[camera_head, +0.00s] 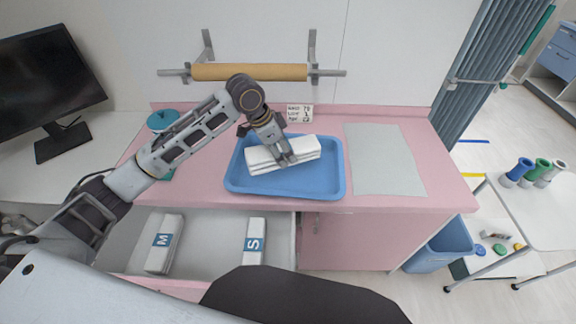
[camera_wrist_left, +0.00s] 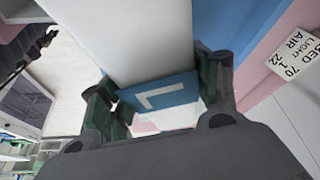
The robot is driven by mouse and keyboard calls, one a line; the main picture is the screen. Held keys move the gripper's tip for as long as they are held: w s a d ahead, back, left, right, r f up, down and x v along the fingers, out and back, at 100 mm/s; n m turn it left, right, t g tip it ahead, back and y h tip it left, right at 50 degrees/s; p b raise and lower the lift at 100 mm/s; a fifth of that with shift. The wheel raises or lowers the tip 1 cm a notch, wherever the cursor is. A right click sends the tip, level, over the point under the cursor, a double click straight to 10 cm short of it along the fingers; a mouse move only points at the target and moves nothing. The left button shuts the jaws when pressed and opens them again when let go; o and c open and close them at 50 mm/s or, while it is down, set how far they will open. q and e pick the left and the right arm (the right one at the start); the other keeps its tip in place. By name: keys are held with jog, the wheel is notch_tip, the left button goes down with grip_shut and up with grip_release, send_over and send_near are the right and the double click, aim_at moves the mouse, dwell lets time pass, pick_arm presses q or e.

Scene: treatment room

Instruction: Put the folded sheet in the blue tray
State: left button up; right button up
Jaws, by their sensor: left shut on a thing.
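The folded sheet (camera_head: 307,149) is white and lies over the blue tray (camera_head: 330,183) on the pink counter. In the head view it looks to be within the tray's rim; whether it rests on the tray floor I cannot tell. My left gripper (camera_head: 287,161) reaches in from the left and is shut on the folded sheet. In the left wrist view the sheet (camera_wrist_left: 135,40) is between the fingers of the left gripper (camera_wrist_left: 165,95), with a blue label marked L. My right gripper is not in view.
An open drawer (camera_head: 205,230) below the counter holds folded sheets labelled M (camera_head: 163,243) and S (camera_head: 255,240). A grey mat (camera_head: 385,160) lies right of the tray. A paper roll (camera_head: 250,72) hangs on the wall behind. A small sign (camera_head: 299,113) stands behind the tray.

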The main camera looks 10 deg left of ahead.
pick_arm(q)
jog(key=shift+s+d+r+m+g+h, duration=0.1)
jog(key=shift+d+m+g+h, duration=0.1)
jog(key=shift+m, duration=0.4)
jog(key=shift+s+d+r+m+g+h, duration=0.1)
jog(key=shift+d+m+g, duration=0.1)
jog(key=shift+m, duration=0.4)
jog(key=shift+m+g, duration=0.4)
jog(key=shift+m, duration=0.7)
send_over(291, 182)
jog(key=a, duration=0.2)
jog(key=shift+s+f, duration=0.1)
jog(key=shift+f, duration=3.05)
jog(key=shift+f, duration=1.9)
jog(key=shift+p, duration=0.3)
